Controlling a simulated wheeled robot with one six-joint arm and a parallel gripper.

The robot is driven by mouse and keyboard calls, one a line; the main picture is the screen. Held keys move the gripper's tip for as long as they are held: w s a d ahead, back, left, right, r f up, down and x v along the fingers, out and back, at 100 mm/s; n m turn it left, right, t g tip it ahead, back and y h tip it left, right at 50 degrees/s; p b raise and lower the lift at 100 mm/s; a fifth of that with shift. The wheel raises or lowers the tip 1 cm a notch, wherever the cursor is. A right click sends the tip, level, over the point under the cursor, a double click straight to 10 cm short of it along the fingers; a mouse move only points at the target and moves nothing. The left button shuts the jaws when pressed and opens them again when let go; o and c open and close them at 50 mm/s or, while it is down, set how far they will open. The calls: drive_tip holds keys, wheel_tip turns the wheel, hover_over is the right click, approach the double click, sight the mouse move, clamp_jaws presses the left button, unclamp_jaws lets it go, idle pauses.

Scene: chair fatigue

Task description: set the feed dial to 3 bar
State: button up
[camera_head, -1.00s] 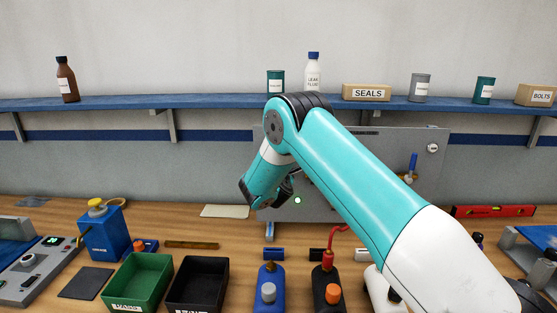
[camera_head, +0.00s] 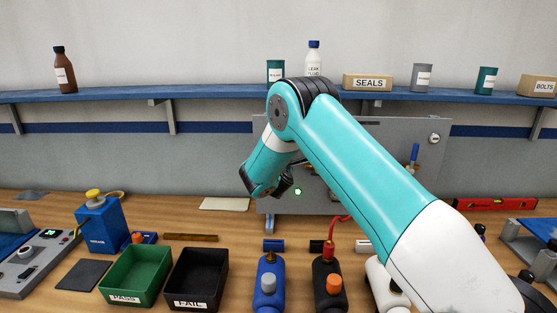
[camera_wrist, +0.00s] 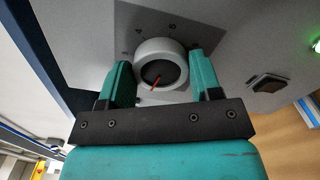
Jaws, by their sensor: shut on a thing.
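The feed dial (camera_wrist: 161,65) is a round knob with a light grey rim, a dark face and a red pointer line, set on a grey panel (camera_wrist: 225,30). The red line points to the lower left in the wrist view. In the head view my gripper (camera_head: 284,186) is in front of the grey panel (camera_head: 400,135), and my arm hides the dial.
A lit green lamp (camera_head: 298,191) and a dark rocker switch (camera_wrist: 268,84) are on the panel. A blue-handled valve (camera_head: 414,154) is at its right. Bottles, a green bin (camera_head: 112,291) and a black bin (camera_head: 171,291) stand in front.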

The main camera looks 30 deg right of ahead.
drive_tip(key=m+b, duration=0.5)
drive_tip(key=b, duration=0.2)
drive_tip(key=m+b, duration=0.5)
drive_tip(key=b, duration=0.3)
drive_tip(key=m+b, duration=0.6)
drive_tip(key=b, duration=0.2)
drive_tip(key=shift+a+f, duration=0.1)
drive_tip(key=shift+f, duration=0.3)
drive_tip(key=shift+b, duration=0.3)
drive_tip(key=shift+r, duration=0.1)
drive_tip(key=o, duration=0.9)
drive_tip(key=b+v, duration=0.4)
drive_tip(key=v, duration=1.3)
drive_tip(key=shift+s+a, duration=0.15)
drive_tip(key=shift+a, duration=0.05)
